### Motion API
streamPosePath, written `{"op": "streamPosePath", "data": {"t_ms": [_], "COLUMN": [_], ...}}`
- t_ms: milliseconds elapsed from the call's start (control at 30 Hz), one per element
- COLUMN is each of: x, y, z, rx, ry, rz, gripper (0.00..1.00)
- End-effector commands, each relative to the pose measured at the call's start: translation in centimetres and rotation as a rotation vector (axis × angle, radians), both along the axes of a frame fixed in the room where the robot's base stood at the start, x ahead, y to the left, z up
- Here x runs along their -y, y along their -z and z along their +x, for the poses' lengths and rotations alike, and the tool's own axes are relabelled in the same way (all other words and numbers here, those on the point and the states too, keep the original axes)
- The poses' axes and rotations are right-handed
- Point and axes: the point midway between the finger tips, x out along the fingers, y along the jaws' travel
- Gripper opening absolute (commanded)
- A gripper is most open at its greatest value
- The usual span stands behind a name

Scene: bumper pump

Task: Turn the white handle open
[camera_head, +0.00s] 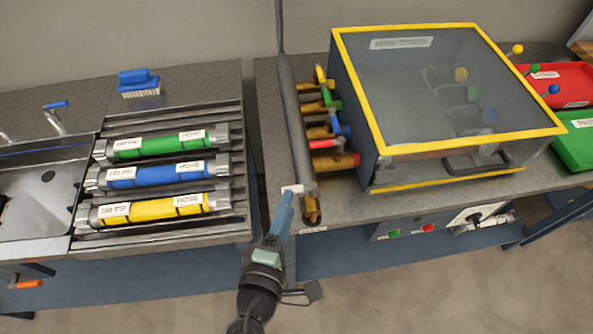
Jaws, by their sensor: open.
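The white handle (298,188) is a small white lever at the near end of the long dark grey pipe (294,120), above a brass fitting (312,208). My gripper (287,200) reaches up from the bottom of the picture, with its tip at the left end of the white handle. It is open. I cannot tell whether its fingers touch the handle or stand around it, because they are small and overlap it in this view. The left end of the handle is partly hidden by the gripper.
Valves with yellow, green, blue and red (321,147) handles line the pipe's right side. A yellow-edged clear box (455,90) stands right of them. Green, blue and yellow hoses (155,207) lie in a rack at left. A gap separates the two counters.

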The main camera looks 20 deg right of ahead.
Motion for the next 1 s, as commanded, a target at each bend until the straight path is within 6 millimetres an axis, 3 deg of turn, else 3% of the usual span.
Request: {"op": "streamPosePath", "data": {"t_ms": [200, 400, 833, 867, 1000], "x": [3.0, 4.7, 5.3, 5.3, 5.3], "y": [0.6, 1.2, 1.5, 1.5, 1.5], "z": [3.7, 5.8, 6.6, 6.6, 6.5], "rx": [0.002, 0.002, 0.001, 0.001, 0.001], "ry": [0.003, 0.002, 0.0, 0.0, 0.0], "rz": [0.0, 0.001, 0.002, 0.002, 0.002], "gripper": [0.51, 0.51, 0.51, 0.49, 0.24]}}
